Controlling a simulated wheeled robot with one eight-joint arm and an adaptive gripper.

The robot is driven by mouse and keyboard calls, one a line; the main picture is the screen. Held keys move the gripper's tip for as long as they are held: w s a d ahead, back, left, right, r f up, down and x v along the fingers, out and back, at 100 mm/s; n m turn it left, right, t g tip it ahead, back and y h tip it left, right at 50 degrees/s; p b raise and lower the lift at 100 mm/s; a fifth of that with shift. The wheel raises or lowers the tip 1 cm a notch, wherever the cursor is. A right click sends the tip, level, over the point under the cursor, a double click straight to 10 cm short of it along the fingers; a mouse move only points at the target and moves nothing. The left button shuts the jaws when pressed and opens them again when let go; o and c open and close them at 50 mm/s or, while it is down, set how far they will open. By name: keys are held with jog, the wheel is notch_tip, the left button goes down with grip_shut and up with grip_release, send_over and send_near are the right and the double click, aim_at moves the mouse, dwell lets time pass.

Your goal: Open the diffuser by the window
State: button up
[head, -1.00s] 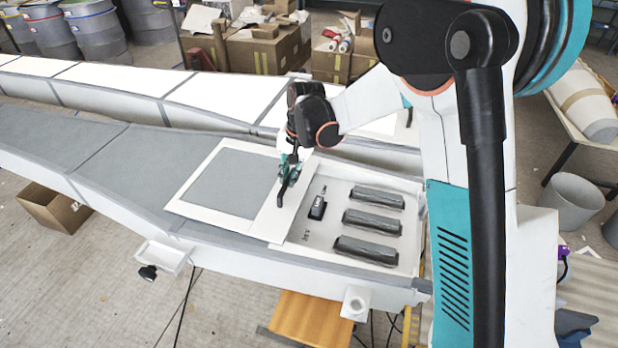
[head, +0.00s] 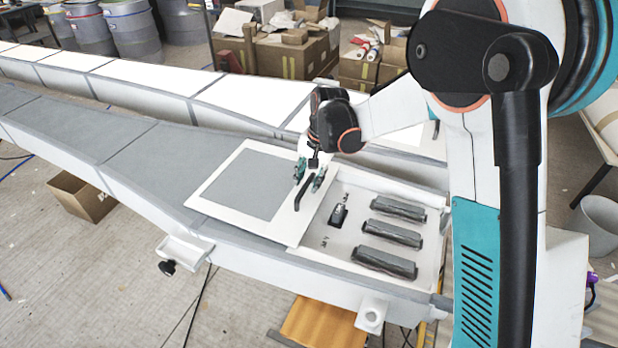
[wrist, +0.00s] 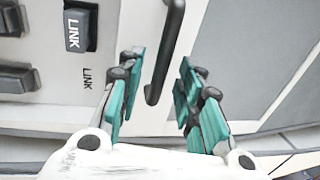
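A flat white-framed panel with a grey centre (head: 240,188) lies on top of the long mould. A black bar handle (head: 304,193) stands on the white strip along its right side. My gripper (head: 310,176) is over the far end of this handle, with its teal fingers apart. In the wrist view, the handle (wrist: 166,50) runs down between the spread fingers of my gripper (wrist: 157,85), with a gap on each side. No window shows, and nothing is labelled as a diffuser.
To the panel's right is a shallow white recess (head: 340,251) with three dark ribbed bars (head: 392,236). A small black block (head: 338,215) stands there, marked LINK in the wrist view (wrist: 75,30). A second white mould (head: 150,85) runs behind. Cardboard boxes (head: 285,55) stand at the back.

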notch_tip(320, 180, up, 12)
jog(key=s+d, duration=0.1)
jog(key=d, duration=0.1)
jog(key=shift+f, duration=0.2)
jog(key=s+d+r+n+t+b, duration=0.1)
jog(key=s+d+r, duration=0.25)
jog(key=s, duration=0.35)
jog(key=s+d+r+n+t+b, duration=0.1)
jog(key=s+d+r+t, duration=0.1)
jog(key=s+d, duration=0.35)
jog(key=s+d+f+n+t+h+b, duration=0.1)
jog(key=s+d+f, duration=0.2)
jog(key=s, duration=0.5)
jog(key=s+d+f+n+t+h+b, duration=0.1)
jog(key=s+d+f+n+t, duration=0.1)
jog(key=s, duration=0.5)
jog(key=shift+s+d+f, duration=0.35)
jog(key=shift+d+f, duration=0.05)
jog(key=shift+d, duration=0.2)
dwell(0.6)
